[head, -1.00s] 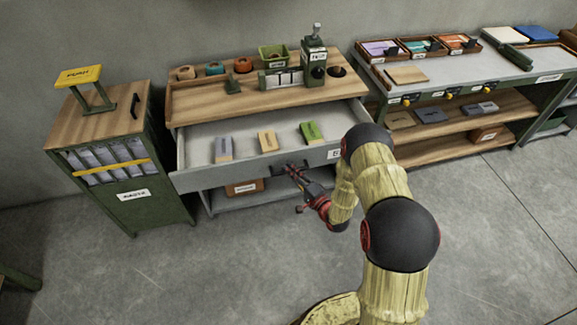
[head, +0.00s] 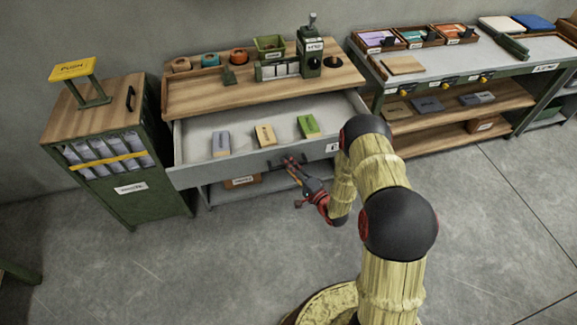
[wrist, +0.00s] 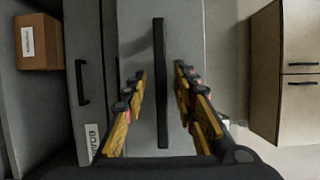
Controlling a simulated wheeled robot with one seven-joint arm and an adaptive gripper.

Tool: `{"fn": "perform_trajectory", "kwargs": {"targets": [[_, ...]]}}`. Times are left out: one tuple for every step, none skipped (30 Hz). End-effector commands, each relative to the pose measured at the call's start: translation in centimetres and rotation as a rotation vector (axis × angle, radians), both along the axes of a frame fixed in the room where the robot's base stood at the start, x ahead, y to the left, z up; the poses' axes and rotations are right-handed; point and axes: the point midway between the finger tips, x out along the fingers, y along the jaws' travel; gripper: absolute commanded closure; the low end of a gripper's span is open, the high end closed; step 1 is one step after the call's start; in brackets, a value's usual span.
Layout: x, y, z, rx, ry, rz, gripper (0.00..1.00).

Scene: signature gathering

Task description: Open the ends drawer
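A grey drawer (head: 247,168) of the middle workbench stands pulled out, holding a grey block (head: 221,144), a tan block (head: 265,136) and a green block (head: 308,127). A label at the right of its front is partly hidden by my arm. My gripper (head: 290,162) is at the middle of this front. In the wrist view, my gripper (wrist: 161,72) is open, with its fingers on either side of a dark bar handle (wrist: 160,120). Gaps show on both sides. Left of it, another grey front (wrist: 85,45) has a dark handle and a label beginning "BOAR".
A brown box (head: 243,181) sits below the drawer. A green cabinet (head: 150,190) with a yellow "PUSH" stand (head: 75,68) is at the left. A second bench (head: 455,75) with trays is at the right. Clear floor (head: 200,270) lies in front.

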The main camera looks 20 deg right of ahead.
Motion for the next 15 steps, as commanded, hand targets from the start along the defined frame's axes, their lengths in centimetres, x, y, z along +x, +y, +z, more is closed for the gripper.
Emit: {"fn": "perform_trajectory", "kwargs": {"targets": [[0.0, 0.0, 0.0, 0.0, -0.001, 0.0, 0.71], [0.0, 0.0, 0.0, 0.0, -0.001, 0.0, 0.71], [0.0, 0.0, 0.0, 0.0, -0.001, 0.0, 0.71], [0.0, 0.0, 0.0, 0.0, -0.001, 0.0, 0.71], [0.0, 0.0, 0.1, 0.0, -0.001, 0.0, 0.71], [0.0, 0.0, 0.1, 0.0, -0.001, 0.0, 0.71], [0.0, 0.0, 0.1, 0.0, -0.001, 0.0, 0.71], [-0.1, 0.0, 0.1, 0.0, -0.001, 0.0, 0.71], [-0.2, -0.1, 0.1, 0.0, -0.001, 0.0, 0.71], [-0.4, -0.2, 0.1, 0.0, -0.001, 0.0, 0.71], [-0.7, -0.3, 0.1, 0.0, -0.001, -0.001, 0.71], [-1.1, -0.6, 0.1, 0.0, -0.001, -0.002, 0.71], [-1.5, -0.8, 0.1, 0.001, -0.001, -0.003, 0.71], [-2.0, -1.0, 0.1, 0.001, -0.001, -0.003, 0.71], [-2.7, -1.2, 0.0, 0.001, 0.0, -0.003, 0.71]]}}
